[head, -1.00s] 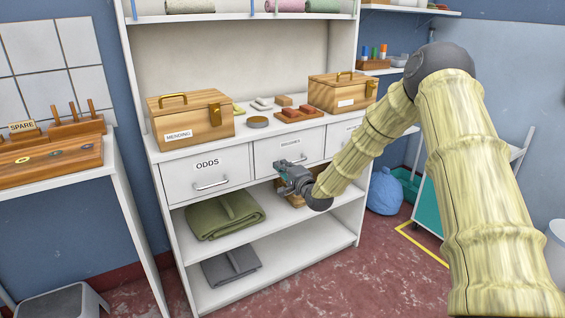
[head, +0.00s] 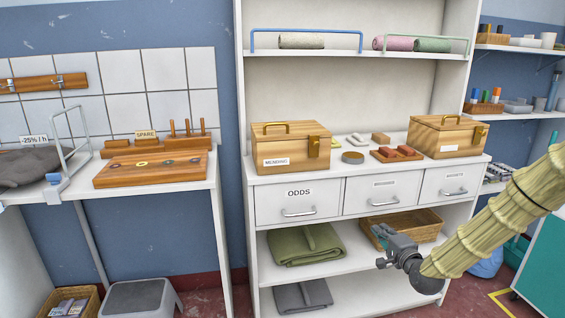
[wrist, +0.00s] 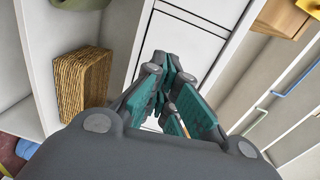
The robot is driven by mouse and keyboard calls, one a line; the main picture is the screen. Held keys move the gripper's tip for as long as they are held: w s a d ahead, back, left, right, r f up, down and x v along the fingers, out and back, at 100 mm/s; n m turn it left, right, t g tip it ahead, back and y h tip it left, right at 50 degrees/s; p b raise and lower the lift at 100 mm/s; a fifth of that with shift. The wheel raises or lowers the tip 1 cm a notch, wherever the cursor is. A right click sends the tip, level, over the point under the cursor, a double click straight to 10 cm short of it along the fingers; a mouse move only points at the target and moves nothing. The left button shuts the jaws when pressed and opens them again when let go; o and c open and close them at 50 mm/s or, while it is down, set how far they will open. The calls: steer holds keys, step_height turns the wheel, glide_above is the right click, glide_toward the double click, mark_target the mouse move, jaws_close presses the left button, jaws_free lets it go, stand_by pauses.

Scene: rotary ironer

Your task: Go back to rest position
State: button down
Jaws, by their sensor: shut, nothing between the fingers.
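My gripper (head: 388,246) is in front of the white shelving unit (head: 250,230), at the height of the open shelf below the drawers. In the wrist view its teal-padded fingers (wrist: 168,100) are closed together with nothing between them. My arm reaches in from the right in the head view. The drawer marked ODDS (head: 300,202) and the two drawers to its right are shut. The gripper appears in front of a wicker basket (head: 425,224) on the shelf; I cannot tell the gap between them.
A wooden MENDING box (head: 290,148) and a second wooden box (head: 448,136) stand on the counter. Folded green cloth (head: 305,245) lies left of my gripper. A side table (head: 75,188) stands at left, with a grey step stool (head: 140,297) below. A teal-sided cart (head: 540,262) is at right.

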steer(key=s+a+f+n+g, duration=0.2)
steer(key=s+a+f, duration=0.1)
steer(key=f, duration=0.3)
steer(key=s+a+f+n+g, duration=0.1)
steer(key=s+a+f+g, duration=0.15)
steer(key=f, duration=0.35)
steer(key=s+a+f+n+g, duration=0.3)
steer(key=s+f, duration=0.4)
steer(key=s, duration=0.3)
steer(key=s+a+f+n+g, duration=0.3)
steer(key=s+f, duration=0.4)
steer(key=s, duration=0.3)
steer(key=s+a+f+n+g, duration=0.2)
steer(key=s+a+f+n, duration=0.1)
steer(key=s+f, duration=0.6)
steer(key=s+n+g+h+p, duration=0.15)
steer(key=s+n+g, duration=0.3)
steer(key=s, duration=1.35)
step_height(320, 180, up, 18)
steer(key=p, duration=1.7)
steer(key=shift+a+m, duration=0.45)
